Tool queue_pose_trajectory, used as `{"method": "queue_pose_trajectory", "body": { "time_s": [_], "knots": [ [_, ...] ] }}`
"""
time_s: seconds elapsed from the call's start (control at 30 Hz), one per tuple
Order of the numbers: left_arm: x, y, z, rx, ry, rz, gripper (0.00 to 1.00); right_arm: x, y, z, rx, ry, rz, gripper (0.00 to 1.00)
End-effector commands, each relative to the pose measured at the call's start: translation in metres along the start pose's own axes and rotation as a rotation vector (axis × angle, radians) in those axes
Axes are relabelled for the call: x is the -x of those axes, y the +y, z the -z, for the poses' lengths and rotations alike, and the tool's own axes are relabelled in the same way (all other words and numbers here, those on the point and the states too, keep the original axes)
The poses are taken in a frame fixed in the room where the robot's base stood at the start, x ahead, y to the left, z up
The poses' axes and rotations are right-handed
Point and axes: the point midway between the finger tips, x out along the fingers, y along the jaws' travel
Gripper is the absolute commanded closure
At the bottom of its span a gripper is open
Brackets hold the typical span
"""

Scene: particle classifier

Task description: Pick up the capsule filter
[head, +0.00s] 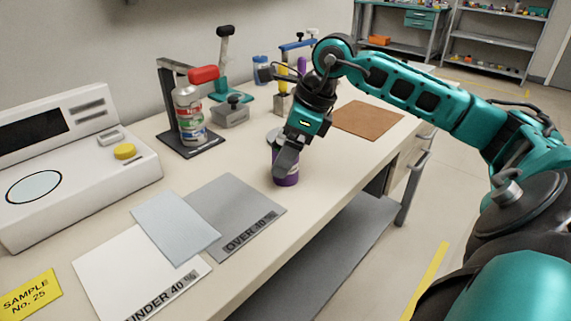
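A purple cylindrical object (287,181), which may be the capsule filter, stands on the bench near its front edge. My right gripper (287,160) points down right at it and covers much of its upper part and front. The fingers overlap the object in the picture, but I cannot tell whether they are closed on it or only around or in front of it. My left gripper is not in view.
A grey OVER 40 % sheet (232,205) and white UNDER 40 % sheet (115,274) lie left of the gripper. A brown mat (368,120) lies right.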

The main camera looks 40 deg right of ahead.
Motion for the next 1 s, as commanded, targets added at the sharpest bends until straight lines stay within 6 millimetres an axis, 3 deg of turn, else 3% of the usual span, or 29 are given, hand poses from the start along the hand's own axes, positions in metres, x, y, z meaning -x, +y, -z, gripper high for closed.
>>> {"method": "queue_pose_trajectory", "body": {
  "time_s": [0.27,1.0],
  "knots": [
    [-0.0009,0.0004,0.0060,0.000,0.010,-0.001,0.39,-0.0020,-0.0003,-0.0001,-0.001,0.000,0.001,0.18],
    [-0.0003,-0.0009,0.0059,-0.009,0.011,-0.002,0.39,-0.0015,-0.0004,-0.0002,0.000,-0.001,0.001,0.89]
  ]
}}
